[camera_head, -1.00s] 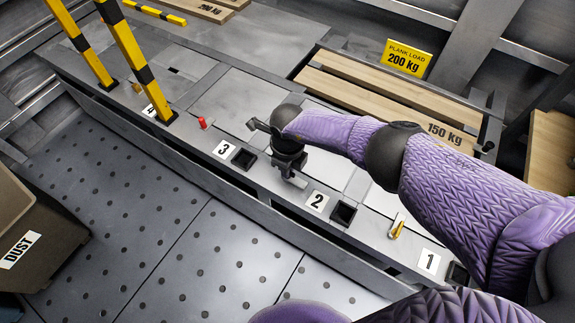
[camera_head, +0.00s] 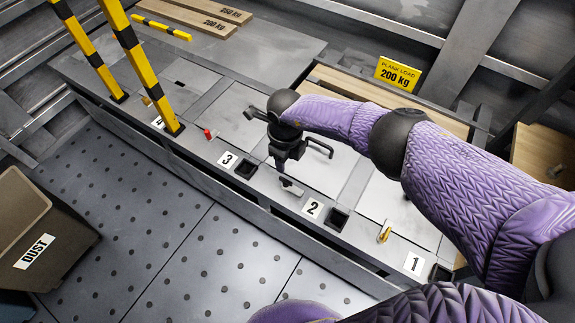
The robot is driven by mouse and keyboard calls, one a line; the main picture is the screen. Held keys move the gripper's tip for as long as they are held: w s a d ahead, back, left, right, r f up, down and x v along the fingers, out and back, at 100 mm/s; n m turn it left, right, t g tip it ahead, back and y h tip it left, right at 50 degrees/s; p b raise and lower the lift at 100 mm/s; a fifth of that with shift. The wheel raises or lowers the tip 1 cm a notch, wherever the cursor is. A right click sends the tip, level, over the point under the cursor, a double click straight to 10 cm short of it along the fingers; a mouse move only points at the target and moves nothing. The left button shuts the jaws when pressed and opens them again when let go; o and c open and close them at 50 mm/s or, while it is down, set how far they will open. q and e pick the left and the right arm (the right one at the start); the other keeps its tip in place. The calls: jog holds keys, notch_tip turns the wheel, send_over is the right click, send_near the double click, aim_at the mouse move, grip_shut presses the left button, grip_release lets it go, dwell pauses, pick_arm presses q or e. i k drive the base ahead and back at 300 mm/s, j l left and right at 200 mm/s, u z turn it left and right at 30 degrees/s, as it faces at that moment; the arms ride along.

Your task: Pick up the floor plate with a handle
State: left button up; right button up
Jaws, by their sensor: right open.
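My right gripper (camera_head: 282,164) is black and points down at the front of the floor panels, between labels 3 and 2. It is open and no object shows between its fingers. A dark bar handle (camera_head: 320,148) shows just right of the gripper, above a pale grey floor plate (camera_head: 322,176). My arm hides part of this plate, and I cannot tell whether the gripper touches anything. My left gripper is out of view.
Yellow-black posts (camera_head: 137,62) rise at the left. A red latch (camera_head: 209,134) and a yellow latch (camera_head: 384,233) sit along the front rail. Wooden planks (camera_head: 335,84) lie behind, by a yellow load sign (camera_head: 403,74). A DUST bin (camera_head: 62,222) stands lower left.

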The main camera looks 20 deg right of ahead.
aim_at(326, 164)
jog(key=k, duration=1)
